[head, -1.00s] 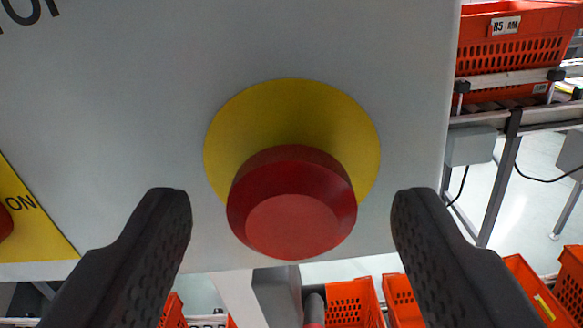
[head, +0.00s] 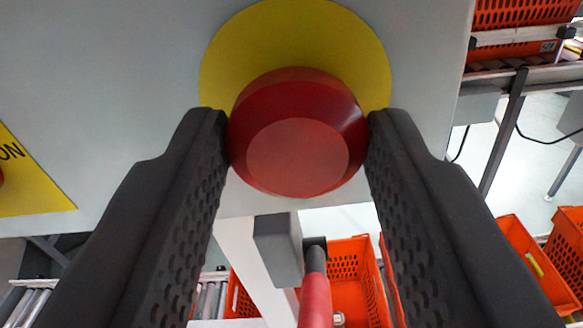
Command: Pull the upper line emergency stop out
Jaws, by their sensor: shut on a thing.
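The emergency stop is a red mushroom button (head: 297,140) on a round yellow backing (head: 285,32), fixed to a grey panel (head: 120,70). It sits at the upper middle of the head view. My gripper (head: 298,135) is shut on the red button, one dark textured finger at its left side and one at its right. The stem behind the button is hidden by its head.
A yellow plate marked "ON" (head: 28,180) is on the panel at the left. Orange totes (head: 355,265) stand below and at the right. Another orange tote (head: 520,20) sits on a conveyor at the upper right. A red bar (head: 315,300) rises at the bottom middle.

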